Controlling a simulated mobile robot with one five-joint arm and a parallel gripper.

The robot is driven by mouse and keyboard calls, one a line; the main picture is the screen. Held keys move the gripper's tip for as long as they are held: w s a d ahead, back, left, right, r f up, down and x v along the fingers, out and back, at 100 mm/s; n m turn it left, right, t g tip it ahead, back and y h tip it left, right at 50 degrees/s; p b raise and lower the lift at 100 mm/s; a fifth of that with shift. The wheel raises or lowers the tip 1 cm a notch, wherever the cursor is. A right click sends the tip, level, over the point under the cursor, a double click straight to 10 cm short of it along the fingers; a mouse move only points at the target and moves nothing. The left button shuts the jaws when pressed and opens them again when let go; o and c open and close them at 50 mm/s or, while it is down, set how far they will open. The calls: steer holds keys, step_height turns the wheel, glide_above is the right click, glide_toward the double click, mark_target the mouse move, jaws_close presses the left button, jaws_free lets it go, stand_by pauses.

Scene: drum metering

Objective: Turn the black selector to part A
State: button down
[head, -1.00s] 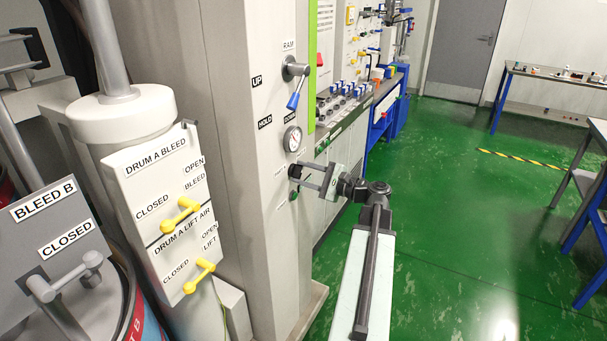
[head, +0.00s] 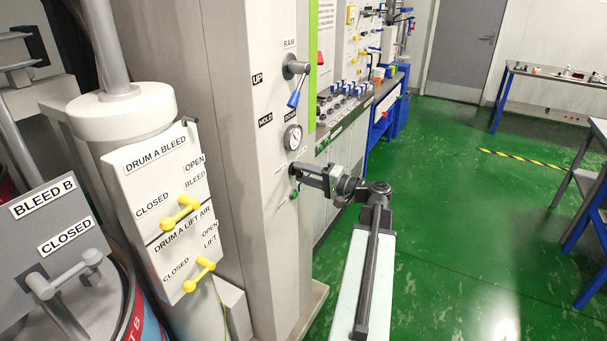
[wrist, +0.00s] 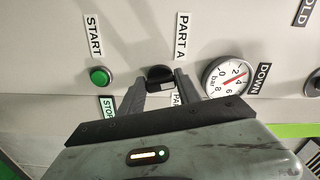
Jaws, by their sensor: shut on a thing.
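The black selector (wrist: 157,74) is in the wrist view at the top middle, on the pale panel. A PART A label (wrist: 183,36) is beside it at the upper right, and another label starting "PA" (wrist: 176,99) is partly covered by a finger. My gripper (wrist: 158,82) has a finger on each side of the selector and is shut on it. In the head view my gripper (head: 299,171) reaches the panel face below the gauge, and its fingers hide the selector. I cannot tell which way the selector points.
A pressure gauge (wrist: 225,77) is close to the right finger. A green START button (wrist: 99,76) and a STOP label (wrist: 107,107) are to the left. In the head view the blue ram lever (head: 297,88) is higher up, and yellow valve handles (head: 181,212) are at the left. The green floor at right is open.

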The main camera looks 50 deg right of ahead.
steer(key=n, duration=0.6)
steer(key=shift+f, duration=0.2)
stand_by(0.4)
steer(key=c, duration=0.8)
jaws_free()
steer(key=shift+c, duration=0.2)
steer(key=shift+d, duration=0.1)
steer(key=v, duration=0.7)
steer(key=shift+s, duration=0.4)
